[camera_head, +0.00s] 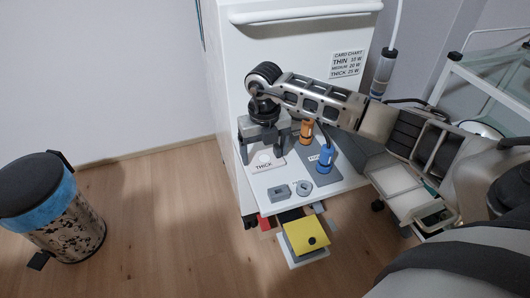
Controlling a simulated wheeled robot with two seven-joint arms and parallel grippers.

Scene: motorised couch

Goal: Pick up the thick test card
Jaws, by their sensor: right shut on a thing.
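The thick test card (266,167) is a pale card marked THICK at the left of the white shelf. My right gripper (265,147) points down over the card's back part. It is shut on the card, though its fingertips are partly hidden and the grip is hard to make out. I cannot tell whether the card is clear of the shelf. My left gripper is not in view.
An orange handpiece (306,131) and a blue handpiece (325,158) stand right of the card, by a grey mat (329,182). Small grey parts (279,193) lie in front. A yellow item (306,236) sits below the shelf. A bin (53,208) stands far left; the floor between is clear.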

